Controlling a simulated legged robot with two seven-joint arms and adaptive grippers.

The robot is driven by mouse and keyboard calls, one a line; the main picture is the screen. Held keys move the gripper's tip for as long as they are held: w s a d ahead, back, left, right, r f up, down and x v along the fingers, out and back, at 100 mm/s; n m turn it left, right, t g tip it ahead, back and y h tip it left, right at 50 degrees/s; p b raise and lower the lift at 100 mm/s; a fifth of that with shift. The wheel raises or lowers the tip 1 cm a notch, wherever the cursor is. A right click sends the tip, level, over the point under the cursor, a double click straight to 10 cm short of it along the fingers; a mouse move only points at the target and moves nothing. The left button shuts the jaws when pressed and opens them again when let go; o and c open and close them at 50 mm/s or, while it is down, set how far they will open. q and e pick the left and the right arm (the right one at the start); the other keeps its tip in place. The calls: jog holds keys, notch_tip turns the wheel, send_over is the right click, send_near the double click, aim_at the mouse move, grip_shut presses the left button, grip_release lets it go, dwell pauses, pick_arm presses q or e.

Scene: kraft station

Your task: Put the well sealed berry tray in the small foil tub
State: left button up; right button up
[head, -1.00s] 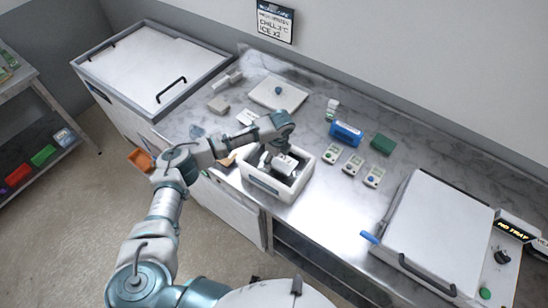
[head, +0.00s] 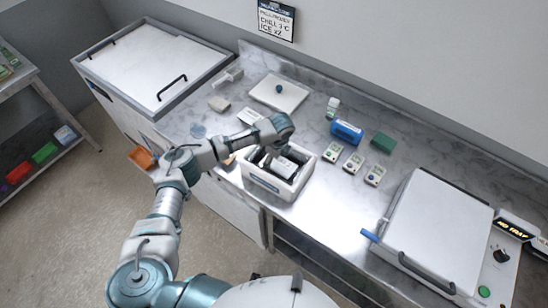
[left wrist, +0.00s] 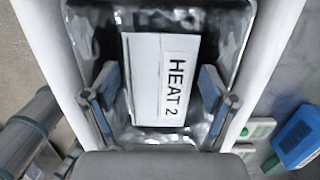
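A white tub with a shiny foil-like lining (head: 263,184) stands on the counter near its front edge. A pale tray or pack (head: 284,167) lies inside it, and in the left wrist view the pack (left wrist: 146,80) bears a white label reading "HEAT 2". Its contents and seal cannot be made out. My left gripper (head: 271,155) is over and partly inside the tub. In the left wrist view the gripper (left wrist: 160,98) has its fingers spread on either side of the pack, with narrow gaps showing. The lining (left wrist: 232,40) shows around the pack. My right gripper is not in view.
Three small labelled packs (head: 353,162) stand right of the tub, with a blue box (head: 346,132) and a green block (head: 383,143) behind. A white lidded unit (head: 440,232) is at right, a lidded chest (head: 150,65) at far left. A white board (head: 279,94) lies behind.

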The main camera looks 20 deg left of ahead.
aim_at(278, 163)
pick_arm(q)
jog(key=shift+r, duration=0.1)
jog(key=shift+w+r, duration=0.1)
jog(key=shift+r, duration=0.3)
notch_tip(278, 163, up, 12)
jog(key=d+b, duration=0.1)
jog(key=shift+s+d+b, duration=0.25)
jog(key=shift+s+b, duration=0.05)
jog(key=shift+s, duration=0.05)
